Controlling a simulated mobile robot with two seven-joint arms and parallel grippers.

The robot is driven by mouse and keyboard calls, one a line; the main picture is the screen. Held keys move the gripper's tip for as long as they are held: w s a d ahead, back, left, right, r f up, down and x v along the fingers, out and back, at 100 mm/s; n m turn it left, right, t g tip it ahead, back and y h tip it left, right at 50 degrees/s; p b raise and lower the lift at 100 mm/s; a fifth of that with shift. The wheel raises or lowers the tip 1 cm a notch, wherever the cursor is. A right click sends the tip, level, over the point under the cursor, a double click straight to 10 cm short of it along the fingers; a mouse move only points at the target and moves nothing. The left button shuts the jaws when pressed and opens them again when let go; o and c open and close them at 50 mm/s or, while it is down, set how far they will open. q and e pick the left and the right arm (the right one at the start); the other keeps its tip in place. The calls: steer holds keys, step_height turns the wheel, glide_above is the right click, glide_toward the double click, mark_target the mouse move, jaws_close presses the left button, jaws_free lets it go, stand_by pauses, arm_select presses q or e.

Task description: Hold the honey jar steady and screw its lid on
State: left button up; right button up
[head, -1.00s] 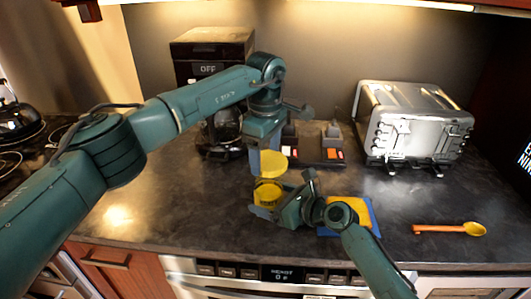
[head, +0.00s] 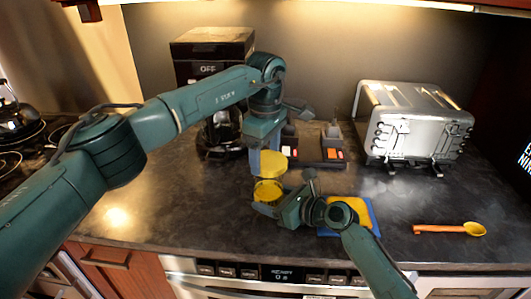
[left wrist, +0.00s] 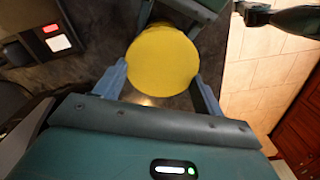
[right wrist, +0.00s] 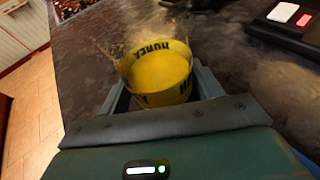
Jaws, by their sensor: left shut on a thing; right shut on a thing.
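The honey jar (head: 267,190) is yellow with a dark-lettered label. It stands upright near the counter's front edge. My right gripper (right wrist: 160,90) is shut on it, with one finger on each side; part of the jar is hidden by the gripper. The lid (head: 273,161) is a flat yellow disc. My left gripper (left wrist: 162,75) is shut on its rim from above, and the lid fills the space between the fingers in the left wrist view. In the head view the lid is just above the jar's mouth; whether they touch I cannot tell.
A blue-edged yellow pad (head: 352,209) lies right of the jar, partly behind my right arm. An orange spoon (head: 448,229) lies further right. A toaster (head: 412,125), a coffee maker (head: 212,60) and a dark block with lit switches (head: 325,153) stand behind. The left counter is clear.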

mark_target(269, 191)
arm_select(q)
steer(key=shift+f, duration=2)
stand_by(4.2)
arm_select(e)
steer(key=shift+o, duration=1.3)
steer(key=c, duration=0.9)
arm_select(q)
steer(key=o, duration=1)
